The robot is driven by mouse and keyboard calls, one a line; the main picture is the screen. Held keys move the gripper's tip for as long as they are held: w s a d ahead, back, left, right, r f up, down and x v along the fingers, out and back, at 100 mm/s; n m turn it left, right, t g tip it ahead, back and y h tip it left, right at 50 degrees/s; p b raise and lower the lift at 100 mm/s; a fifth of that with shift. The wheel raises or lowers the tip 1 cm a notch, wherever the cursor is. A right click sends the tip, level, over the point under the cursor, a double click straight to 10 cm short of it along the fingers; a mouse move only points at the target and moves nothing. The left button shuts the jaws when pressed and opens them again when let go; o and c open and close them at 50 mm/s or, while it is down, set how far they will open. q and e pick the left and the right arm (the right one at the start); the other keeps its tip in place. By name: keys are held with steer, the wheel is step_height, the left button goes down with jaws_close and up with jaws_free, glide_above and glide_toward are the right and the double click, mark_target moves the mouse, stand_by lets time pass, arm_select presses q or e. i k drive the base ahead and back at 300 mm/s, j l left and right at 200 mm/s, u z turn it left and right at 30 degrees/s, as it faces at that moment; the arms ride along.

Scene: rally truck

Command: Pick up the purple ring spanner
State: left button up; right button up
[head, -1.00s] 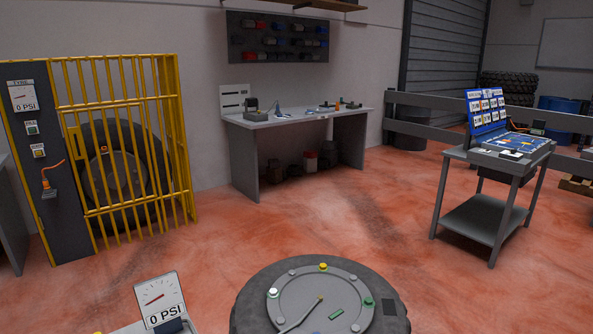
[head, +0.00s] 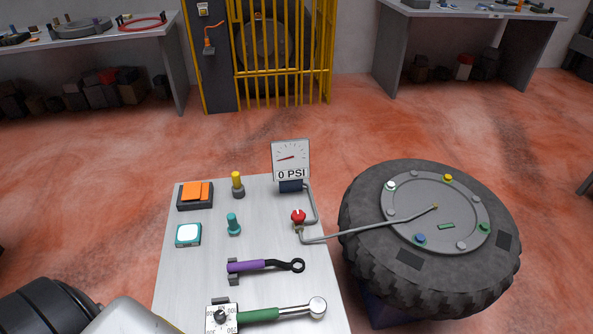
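The purple ring spanner (head: 249,266) lies across the light grey worktop (head: 185,272) in front of me, in the head view. Its purple handle is on the left, near small dark holders, and its black ring end points right. Below it lies a green-handled ratchet-like tool (head: 258,314) with a round silver head on the right and a dial box at its left end. A dark and grey part of my own arm shows at the lower left. Neither gripper's fingers are in view.
A tyre (head: 365,215) with a bolted wheel disc stands right of the worktop. A pressure gauge (head: 290,160), a red valve (head: 298,216), an orange button (head: 196,193), a white-topped button (head: 188,234) and yellow and teal posts stand on the worktop. A yellow cage (head: 284,88) is behind.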

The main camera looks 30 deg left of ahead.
mark_target(254, 264)
steer(key=u, duration=1.2)
steer(key=z, duration=1.35)
steer(key=u, duration=1.35)
steer(key=j+z, duration=0.1)
steer(key=j, duration=0.65)
steer(key=k+j+z, duration=0.1)
steer(key=j, duration=0.6)
